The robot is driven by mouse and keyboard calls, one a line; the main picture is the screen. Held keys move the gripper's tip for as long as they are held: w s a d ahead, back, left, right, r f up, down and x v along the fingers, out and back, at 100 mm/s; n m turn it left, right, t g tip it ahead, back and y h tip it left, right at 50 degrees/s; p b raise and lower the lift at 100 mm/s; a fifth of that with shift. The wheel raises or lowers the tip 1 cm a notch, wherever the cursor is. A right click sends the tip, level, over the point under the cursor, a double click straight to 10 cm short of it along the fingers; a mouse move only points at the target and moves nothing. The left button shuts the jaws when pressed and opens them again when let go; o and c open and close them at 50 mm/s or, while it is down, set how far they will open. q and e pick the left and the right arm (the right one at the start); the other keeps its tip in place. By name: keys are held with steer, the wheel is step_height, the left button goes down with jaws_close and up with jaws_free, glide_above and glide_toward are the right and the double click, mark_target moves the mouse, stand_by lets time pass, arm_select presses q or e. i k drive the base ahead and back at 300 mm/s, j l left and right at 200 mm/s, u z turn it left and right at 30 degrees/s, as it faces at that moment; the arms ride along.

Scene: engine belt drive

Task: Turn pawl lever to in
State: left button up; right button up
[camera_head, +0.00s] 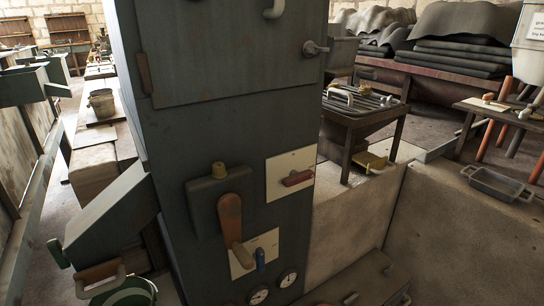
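A dark grey machine cabinet (215,130) fills the middle of the view. On its front, a large orange-brown lever (231,218) hangs from a grey box (203,206) and points down, slightly to the right. A small red handle (297,178) lies nearly level on a cream plate (292,160). A small blue lever (260,257) stands about upright on a lower cream plate (268,241). I cannot read which of these is the pawl lever, or any mark for "in". Neither of my grippers shows.
Two round gauges (288,278) sit low on the cabinet. A sloped grey chute (110,215) juts out at its left. A low tan wall (450,235) stands at right, with a grey metal tray (497,184) on it. A dark table (362,112) stands behind.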

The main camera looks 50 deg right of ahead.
mark_target(295, 178)
steer(key=z, duration=1.55)
